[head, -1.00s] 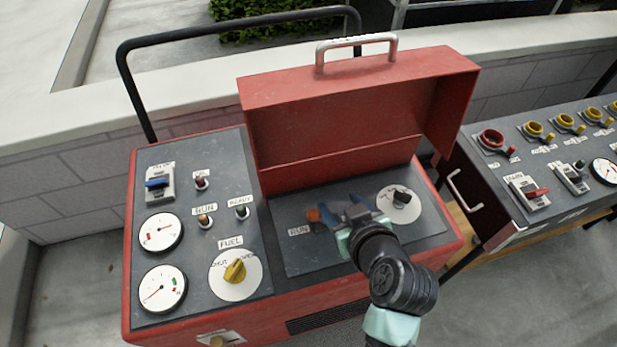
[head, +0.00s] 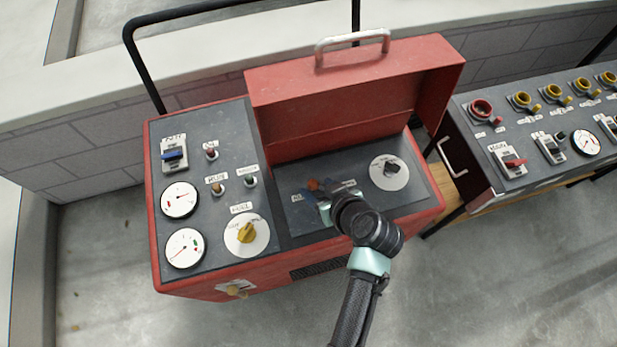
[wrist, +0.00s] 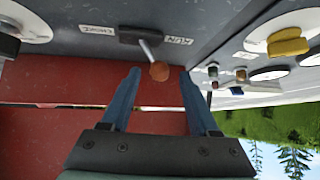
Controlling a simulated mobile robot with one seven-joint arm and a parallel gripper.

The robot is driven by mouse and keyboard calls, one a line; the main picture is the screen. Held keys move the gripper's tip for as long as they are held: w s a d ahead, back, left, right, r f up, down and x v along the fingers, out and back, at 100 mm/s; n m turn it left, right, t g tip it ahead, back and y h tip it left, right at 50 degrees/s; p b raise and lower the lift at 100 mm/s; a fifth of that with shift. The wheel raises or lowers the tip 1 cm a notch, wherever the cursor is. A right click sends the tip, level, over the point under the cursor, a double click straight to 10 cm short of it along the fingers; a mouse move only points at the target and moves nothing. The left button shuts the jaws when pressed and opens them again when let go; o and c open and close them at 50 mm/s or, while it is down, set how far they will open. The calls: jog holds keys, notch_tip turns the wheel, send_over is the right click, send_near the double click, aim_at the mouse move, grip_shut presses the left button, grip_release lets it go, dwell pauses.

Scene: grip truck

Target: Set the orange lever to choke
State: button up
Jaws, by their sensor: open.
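The orange lever (head: 314,185) stands on the grey panel inside the open red box, between a label at its left and one at its right. In the wrist view the orange knob (wrist: 159,72) tips a metal stem on a dark base, leaning toward the RUN label (wrist: 178,40) and away from the CHOKE label (wrist: 97,29). My gripper (wrist: 160,78) is open, its two blue fingers either side of the knob in that picture. Contact cannot be told. In the head view my gripper (head: 325,203) is at the lever, partly hidden by my wrist.
The raised red lid (head: 350,95) stands behind the lever. A black knob on a white dial (head: 390,172) is to the right. The left panel holds a yellow fuel knob (head: 246,232), gauges and switches. Another control box (head: 545,140) stands at the right.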

jog(key=x, duration=0.6)
jog(key=shift+w+a+f+b, duration=0.15)
jog(key=shift+w+f+b, duration=0.1)
jog(key=shift+b, duration=0.1)
grip_shut()
